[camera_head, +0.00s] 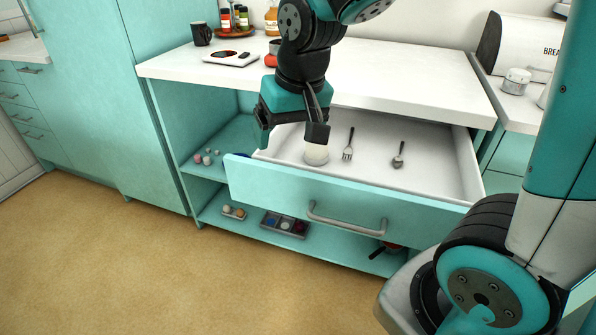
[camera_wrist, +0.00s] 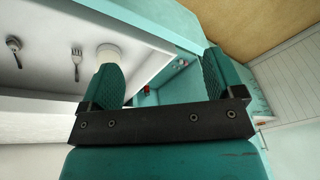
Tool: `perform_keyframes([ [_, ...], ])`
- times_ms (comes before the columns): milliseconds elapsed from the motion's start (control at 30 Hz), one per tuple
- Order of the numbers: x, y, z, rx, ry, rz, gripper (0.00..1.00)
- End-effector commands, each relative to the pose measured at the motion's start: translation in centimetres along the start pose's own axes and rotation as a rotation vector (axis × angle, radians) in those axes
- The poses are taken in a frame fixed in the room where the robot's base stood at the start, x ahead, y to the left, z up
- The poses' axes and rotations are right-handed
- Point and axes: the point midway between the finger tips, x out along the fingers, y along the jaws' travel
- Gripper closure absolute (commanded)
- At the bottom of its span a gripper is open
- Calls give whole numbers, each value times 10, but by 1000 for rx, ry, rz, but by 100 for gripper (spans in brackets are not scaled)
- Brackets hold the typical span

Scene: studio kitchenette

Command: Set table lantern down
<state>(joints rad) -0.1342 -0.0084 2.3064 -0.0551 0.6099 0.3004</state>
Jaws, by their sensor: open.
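A small cream-white rounded object, which looks like the table lantern (camera_head: 316,154), stands in the open drawer at its left end. Its top also shows in the wrist view (camera_wrist: 107,50), just beyond the tip of the left finger. My gripper (camera_head: 290,138) is open above the left side of the drawer, with one finger close over the lantern. In the wrist view, the gap between my fingers (camera_wrist: 160,62) is empty. The lantern lies outside that gap, partly hidden by the finger; I cannot tell whether they touch.
The pulled-out drawer (camera_head: 345,205) also holds a fork (camera_head: 348,146) and a spoon (camera_head: 398,157). The white counter (camera_head: 410,80) overhangs it, with a mug (camera_head: 201,34) and a scale (camera_head: 231,58) on it. Open shelves below hold small items and a tray (camera_head: 285,224).

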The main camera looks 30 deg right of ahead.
Motion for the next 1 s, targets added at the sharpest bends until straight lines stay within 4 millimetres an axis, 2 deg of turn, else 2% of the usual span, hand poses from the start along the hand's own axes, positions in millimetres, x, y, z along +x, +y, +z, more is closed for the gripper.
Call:
perform_keyframes([
  [33, -11, -21, 33, -143, -32, -71, 13],
  [133, -28, -51, 94, -415, -95, -202, 13],
  [200, -37, -62, 127, -556, -124, -269, 13],
  [300, -44, -70, 154, -673, -144, -325, 13],
  [400, -46, -72, 161, -706, -152, -341, 13],
  [1000, -46, -72, 159, -699, -149, -339, 13],
])
